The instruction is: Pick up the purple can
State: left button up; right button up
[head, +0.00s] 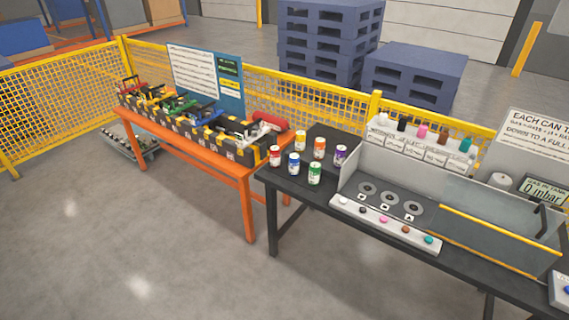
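The purple can (340,154) stands upright on the dark table (290,190), at the right end of a group of several small cans. An orange can (319,147) is to its left and a green can (315,173) is in front and to the left. The purple can is a little left of the grey panel of the machine. Nothing visible covers it. Neither of my grippers shows in the head view.
Red (275,156), blue (293,164) and yellow (300,140) cans stand close by. The machine with round sockets (385,199) fills the table to the right. An orange bench (247,205) with tools adjoins at left. Yellow mesh fencing (70,80) stands behind. The front floor is clear.

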aim_at(340, 151)
jog(key=u, duration=1)
jog(key=i, duration=1.55)
jog(key=z, duration=0.45)
jog(key=i, duration=0.85)
jog(key=z, duration=0.8)
